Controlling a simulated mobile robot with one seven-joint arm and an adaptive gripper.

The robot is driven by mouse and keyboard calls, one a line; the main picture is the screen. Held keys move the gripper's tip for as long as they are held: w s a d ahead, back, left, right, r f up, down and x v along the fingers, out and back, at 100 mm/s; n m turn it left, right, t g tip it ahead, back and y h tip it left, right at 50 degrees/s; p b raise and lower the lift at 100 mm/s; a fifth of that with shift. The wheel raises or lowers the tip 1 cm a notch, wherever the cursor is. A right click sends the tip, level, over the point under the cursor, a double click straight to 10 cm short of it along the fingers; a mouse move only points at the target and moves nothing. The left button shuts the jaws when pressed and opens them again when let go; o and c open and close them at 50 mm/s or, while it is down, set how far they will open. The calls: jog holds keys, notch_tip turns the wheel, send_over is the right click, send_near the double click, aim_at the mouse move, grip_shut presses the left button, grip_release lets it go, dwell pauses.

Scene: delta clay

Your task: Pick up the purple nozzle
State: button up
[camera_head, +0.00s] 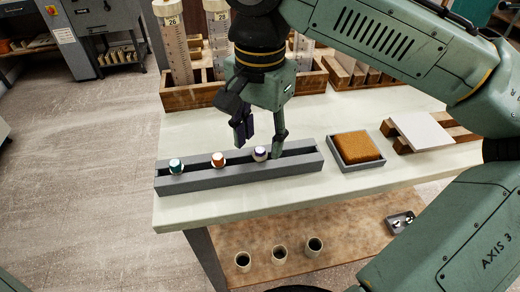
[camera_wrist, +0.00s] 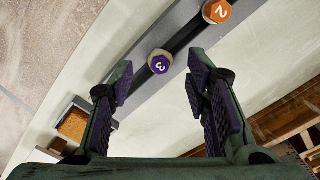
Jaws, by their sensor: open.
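The purple nozzle (camera_head: 260,153) stands in a long grey rack (camera_head: 205,180), at the right of a row of three nozzles. In the wrist view the purple nozzle (camera_wrist: 160,62) shows a white number 3 and lies just beyond the fingertips, in line with the gap between them. My gripper (camera_head: 261,148) is open and empty, with its fingers above and close to the rack. The wrist view shows both dark-padded fingers of my gripper (camera_wrist: 160,75) spread apart. I cannot tell the exact height of the fingertips over the nozzle.
An orange nozzle (camera_head: 218,159) and a teal nozzle (camera_head: 176,166) stand left in the same rack. A grey tray with a brown sponge (camera_head: 357,147) sits to the right. Wooden boxes with tall cylinders (camera_head: 177,50) stand behind. Several cups (camera_head: 280,253) stand on the lower shelf.

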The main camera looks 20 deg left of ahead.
jog(key=shift+f, duration=1.05)
grip_shut()
